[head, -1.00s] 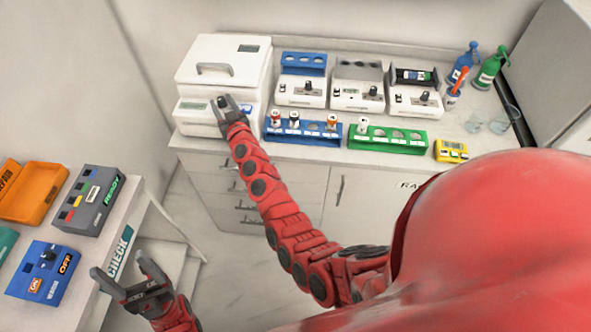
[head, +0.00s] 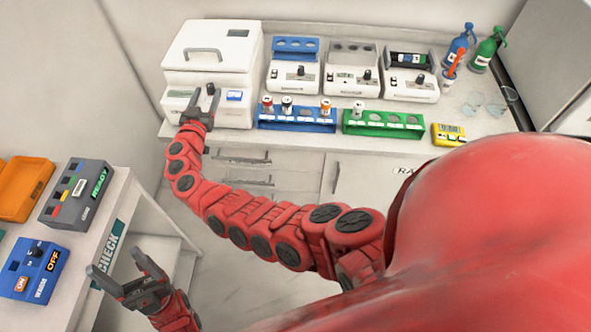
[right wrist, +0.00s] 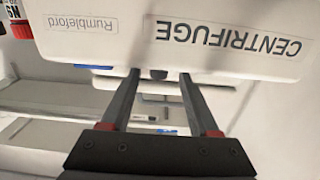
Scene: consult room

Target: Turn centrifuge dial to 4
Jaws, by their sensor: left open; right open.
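The centrifuge (head: 190,62) is a white box with a handled lid at the back left of the counter. Its dark dial (head: 211,88) is on the low front panel. My right gripper (head: 204,100) is open at that panel, its fingertips close to the dial. The dial's setting is not readable. My left gripper (head: 128,280) is open and empty at the lower left.
Blue (head: 296,119) and green (head: 383,124) tube racks stand right of the centrifuge, with several small white devices behind. A yellow timer (head: 448,134) and bottles are further right. A side table (head: 105,215) with blue and grey boxes is at the left.

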